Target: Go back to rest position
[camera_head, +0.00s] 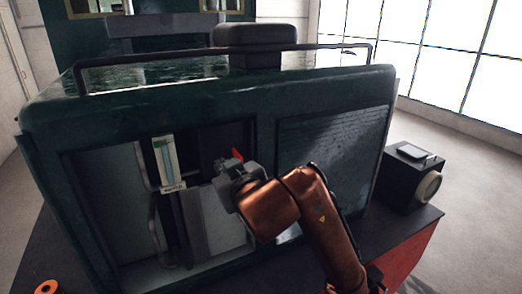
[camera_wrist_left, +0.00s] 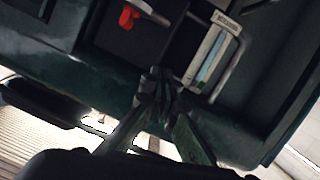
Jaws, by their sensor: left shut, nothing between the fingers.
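My left gripper (camera_head: 232,172) is shut and empty in front of the open cabinet of the dark green tram body (camera_head: 150,108). Its copper-coloured arm rises from the lower right of the head view. A small red part (camera_head: 238,154) shows just behind the gripper. In the left wrist view the closed fingers (camera_wrist_left: 158,78) are at the middle, below the cabinet opening, with the red part (camera_wrist_left: 129,17) up and left of them. I cannot tell whether the fingertips touch anything.
A white-framed gauge (camera_head: 168,163) is inside the cabinet, left of the gripper; it also shows in the left wrist view (camera_wrist_left: 212,55). A curved handle (camera_head: 155,220) is below it. A black box (camera_head: 400,178) stands at right.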

